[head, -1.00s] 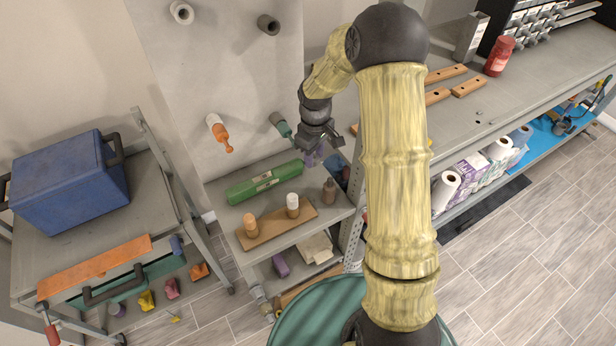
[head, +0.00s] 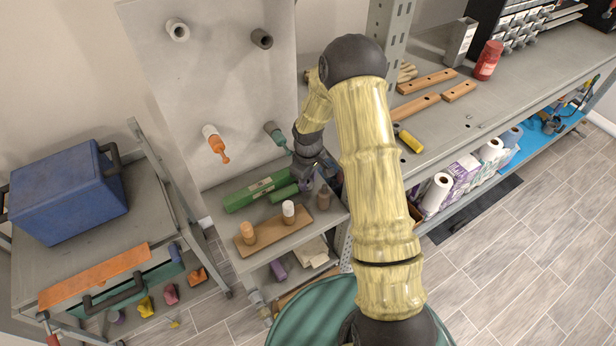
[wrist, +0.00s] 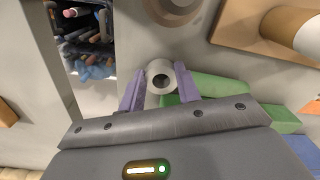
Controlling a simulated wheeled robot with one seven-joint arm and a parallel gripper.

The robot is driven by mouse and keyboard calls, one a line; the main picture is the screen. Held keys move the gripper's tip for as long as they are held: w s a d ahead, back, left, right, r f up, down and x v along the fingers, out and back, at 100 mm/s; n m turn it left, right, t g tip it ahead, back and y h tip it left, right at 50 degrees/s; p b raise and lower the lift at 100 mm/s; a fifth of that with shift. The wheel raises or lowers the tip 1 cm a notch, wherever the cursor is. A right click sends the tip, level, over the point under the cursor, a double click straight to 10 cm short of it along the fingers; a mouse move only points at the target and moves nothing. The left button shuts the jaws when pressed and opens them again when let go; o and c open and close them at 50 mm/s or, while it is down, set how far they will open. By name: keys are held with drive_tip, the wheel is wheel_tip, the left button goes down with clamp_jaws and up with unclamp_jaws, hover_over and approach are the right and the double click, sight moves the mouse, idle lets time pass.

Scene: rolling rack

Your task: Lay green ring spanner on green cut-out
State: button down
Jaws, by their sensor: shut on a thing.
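My gripper (head: 308,172) is low over the upper shelf of the rack, at its right end. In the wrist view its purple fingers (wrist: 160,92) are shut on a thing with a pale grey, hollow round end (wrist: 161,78). I take it for the green ring spanner, but its full shape is hidden. A short green piece (head: 283,193) shows just left of my gripper; I cannot tell if it belongs to the held thing. I cannot make out a green cut-out.
Grey tubes (head: 262,39) stick out of the back panel. A blue box (head: 65,195) sits on the left cart.

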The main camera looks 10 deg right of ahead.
drive_tip(key=shift+f, duration=0.2)
drive_tip(key=c, duration=1)
unclamp_jaws()
drive_tip(key=shift+o, duration=0.2)
wheel_tip(320, 180, up, 17)
drive_tip(key=b, duration=0.4)
drive_tip(key=shift+r, duration=0.2)
drive_tip(key=shift+d, duration=0.1)
drive_tip(key=shift+s, duration=0.1)
drive_tip(key=s+m+t, duration=0.2)
drive_tip(key=s+m, duration=0.6)
drive_tip(key=s, duration=1.2)
drive_tip(key=shift+d+t, duration=0.3)
drive_tip(key=shift+d, duration=0.1)
